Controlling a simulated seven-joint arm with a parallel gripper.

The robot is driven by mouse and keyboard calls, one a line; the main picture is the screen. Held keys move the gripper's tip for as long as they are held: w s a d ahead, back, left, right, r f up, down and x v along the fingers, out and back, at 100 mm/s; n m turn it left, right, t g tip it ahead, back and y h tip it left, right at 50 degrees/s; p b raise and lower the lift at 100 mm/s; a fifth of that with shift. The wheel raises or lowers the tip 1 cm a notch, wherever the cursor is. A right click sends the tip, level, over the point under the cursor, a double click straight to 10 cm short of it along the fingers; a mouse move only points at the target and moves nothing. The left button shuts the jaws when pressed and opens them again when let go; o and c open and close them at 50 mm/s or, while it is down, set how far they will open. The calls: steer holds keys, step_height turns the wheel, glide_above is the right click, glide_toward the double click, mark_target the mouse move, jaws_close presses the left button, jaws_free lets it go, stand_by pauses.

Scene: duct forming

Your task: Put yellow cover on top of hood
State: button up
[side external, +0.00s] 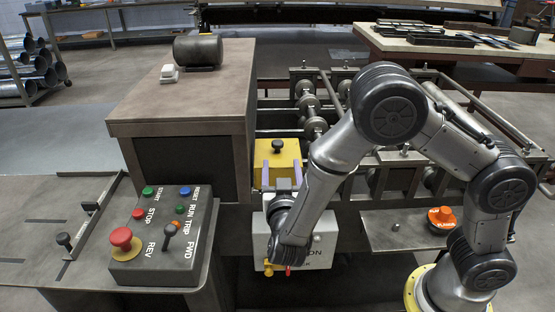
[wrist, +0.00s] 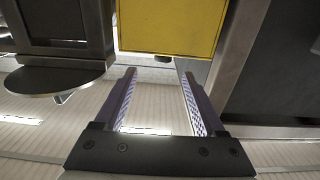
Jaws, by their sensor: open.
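The yellow cover (side external: 289,157) is a boxy yellow piece with a black knob on top, just right of the brown-topped cabinet. Its flat yellow face fills the top middle of the wrist view (wrist: 170,24). My gripper (side external: 282,166) has its two purple fingers spread in front of the cover's near side. In the wrist view, my gripper (wrist: 159,73) is open with nothing between the fingers, and the yellow face lies beyond the tips. I cannot tell for sure which part is the hood; the large cabinet (side external: 190,80) stands left of the cover.
A control box (side external: 165,240) with a red stop button and levers stands at the lower left. A white box (side external: 317,245) hangs below my gripper. Rollers and shafts (side external: 312,105) lie behind my arm. An orange-topped round item (side external: 441,217) sits on a right-hand shelf.

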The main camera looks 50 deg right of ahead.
mark_target(277, 146)
steer(key=x, duration=0.4)
steer(key=shift+w+d, duration=0.1)
steer(key=shift+d, duration=0.05)
steer(key=shift+a+x, duration=0.2)
steer(key=shift+x, duration=2.7)
steer(key=shift+w+r, duration=0.15)
steer(key=shift+w, duration=0.05)
jaws_close()
